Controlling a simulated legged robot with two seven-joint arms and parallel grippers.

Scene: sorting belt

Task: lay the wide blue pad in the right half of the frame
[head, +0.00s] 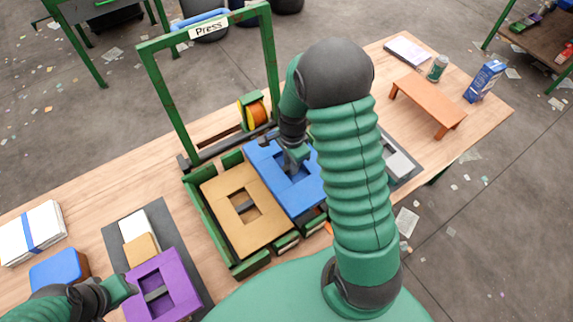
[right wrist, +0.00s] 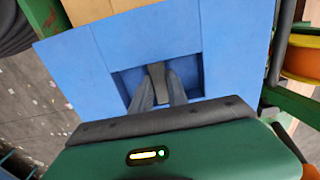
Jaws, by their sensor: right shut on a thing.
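The wide blue pad (head: 262,158) is over the right half of the green frame (head: 222,243) in the head view. I cannot tell whether it rests fully on the frame. My right gripper (head: 294,163) is shut on the grey bar in the pad's square opening. The right wrist view shows the blue pad (right wrist: 232,45) with both fingers (right wrist: 157,88) in that opening. My right arm hides the pad's right side. A tan pad (head: 222,190) lies in the frame's left half. My left gripper (head: 128,287) is beside a purple pad (head: 179,290); its finger opening is unclear.
A grey mat (head: 118,235) with small blocks lies left. An orange bench (head: 428,103), bottle (head: 437,68) and blue carton (head: 484,81) stand at the right.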

